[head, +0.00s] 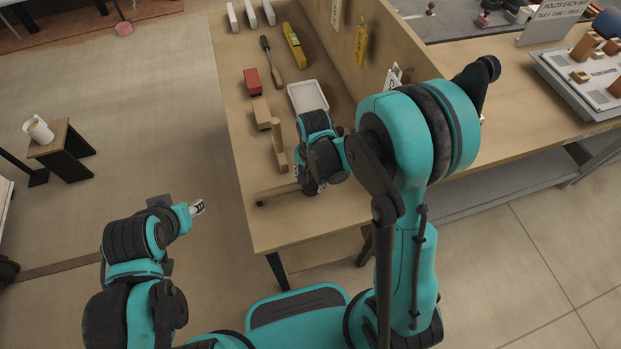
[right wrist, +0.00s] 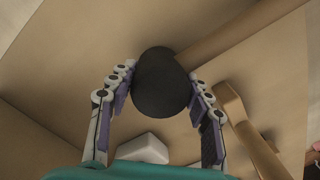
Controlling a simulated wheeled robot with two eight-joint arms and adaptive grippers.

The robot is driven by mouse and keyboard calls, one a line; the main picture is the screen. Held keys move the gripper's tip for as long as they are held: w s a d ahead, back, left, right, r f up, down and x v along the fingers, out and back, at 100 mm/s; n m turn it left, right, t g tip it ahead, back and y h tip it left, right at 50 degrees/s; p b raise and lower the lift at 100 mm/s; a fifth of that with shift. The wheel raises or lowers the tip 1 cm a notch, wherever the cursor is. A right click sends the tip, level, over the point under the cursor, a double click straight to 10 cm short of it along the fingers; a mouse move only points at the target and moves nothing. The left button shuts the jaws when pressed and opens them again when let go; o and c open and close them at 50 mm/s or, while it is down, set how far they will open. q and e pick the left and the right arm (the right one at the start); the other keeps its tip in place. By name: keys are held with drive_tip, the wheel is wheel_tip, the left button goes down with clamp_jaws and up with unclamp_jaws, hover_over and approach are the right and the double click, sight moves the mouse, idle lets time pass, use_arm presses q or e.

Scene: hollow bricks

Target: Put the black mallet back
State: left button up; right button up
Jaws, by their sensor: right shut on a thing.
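The black mallet has a black round head (right wrist: 162,84) and a wooden handle (right wrist: 225,38), seen in the right wrist view. My right gripper (right wrist: 158,88) is shut on the head, one finger on each side. In the head view my right gripper (head: 308,187) is low over the near end of the workbench.
On the workbench (head: 285,235) lie a wooden piece (head: 278,143), a wooden block (head: 261,112), a red block (head: 252,81), a white tray (head: 307,96), a chisel-like tool (head: 271,62) and a yellow level (head: 295,45). A wooden upright panel (head: 345,60) stands behind them. The near left bench corner is clear.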

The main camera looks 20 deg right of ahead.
drive_tip(key=shift+f, duration=0.2)
idle(0.6)
drive_tip(key=o, duration=1.1)
wheel_tip(320, 180, up, 12)
drive_tip(key=shift+s+d+r, duration=0.1)
drive_tip(key=shift+s+d, duration=0.05)
drive_tip(key=s+d+r+n+t, duration=0.4)
drive_tip(key=s+r+n+t, duration=0.2)
drive_tip(key=s, duration=0.4)
drive_tip(key=n+t, duration=0.1)
drive_tip(key=n, duration=0.1)
drive_tip(key=shift+d+r+n, duration=0.15)
drive_tip(key=shift+d+n, duration=0.05)
drive_tip(key=shift+n, duration=0.2)
